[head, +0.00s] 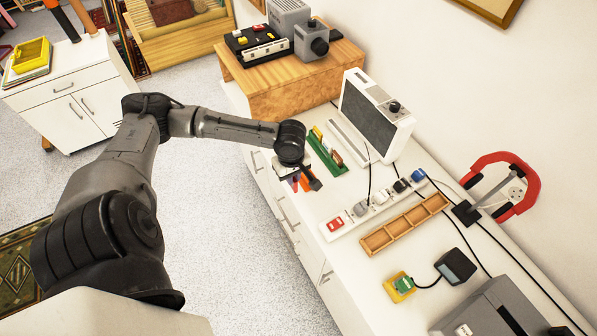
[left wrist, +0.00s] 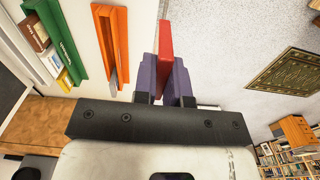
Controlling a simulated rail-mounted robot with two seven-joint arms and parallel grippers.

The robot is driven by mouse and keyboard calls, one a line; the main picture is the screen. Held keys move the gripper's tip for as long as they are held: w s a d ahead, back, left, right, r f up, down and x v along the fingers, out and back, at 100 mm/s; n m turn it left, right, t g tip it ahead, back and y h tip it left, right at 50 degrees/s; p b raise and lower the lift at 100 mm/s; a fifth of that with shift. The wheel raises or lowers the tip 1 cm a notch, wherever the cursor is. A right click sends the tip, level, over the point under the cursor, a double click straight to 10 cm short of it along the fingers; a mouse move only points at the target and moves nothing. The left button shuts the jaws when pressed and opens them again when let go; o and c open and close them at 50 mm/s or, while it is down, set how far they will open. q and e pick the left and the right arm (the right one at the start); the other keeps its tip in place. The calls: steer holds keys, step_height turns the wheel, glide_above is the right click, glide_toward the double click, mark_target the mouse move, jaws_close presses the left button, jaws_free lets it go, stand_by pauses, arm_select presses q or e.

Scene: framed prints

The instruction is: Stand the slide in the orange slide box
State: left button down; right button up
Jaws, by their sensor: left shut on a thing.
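My left gripper (head: 294,180) hangs over the front edge of the white counter. In the left wrist view its purple-padded fingers (left wrist: 164,78) are shut on a red slide (left wrist: 166,42), which shows edge-on and sticks out past the fingertips. The orange slide box (left wrist: 109,45) is a long narrow tray to the left of the held slide, apart from it. In the head view the box (head: 306,184) is small and partly hidden by my gripper. My right gripper is not in view.
A green slide box (left wrist: 60,42) holding several slides stands beside the orange one; it also shows in the head view (head: 327,152). A white power strip (head: 352,222), a wooden divided tray (head: 405,223) and a grey-screened white box (head: 375,115) stand nearby. Cables cross the counter.

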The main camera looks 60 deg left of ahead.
arm_select(q)
steer(key=shift+w+a+f+b, duration=0.75)
steer(key=shift+w+a+f, duration=0.65)
steer(key=shift+f, duration=0.5)
steer(key=shift+w+a+f+b, duration=0.75)
steer(key=shift+w+a+f, duration=0.4)
steer(key=shift+w+f, duration=0.65)
steer(key=shift+w+a+f+b, duration=0.75)
steer(key=shift+w+a+f, duration=0.55)
steer(key=shift+f, duration=0.75)
steer(key=c, duration=1.2)
jaws_free()
steer(key=shift+f, duration=0.1)
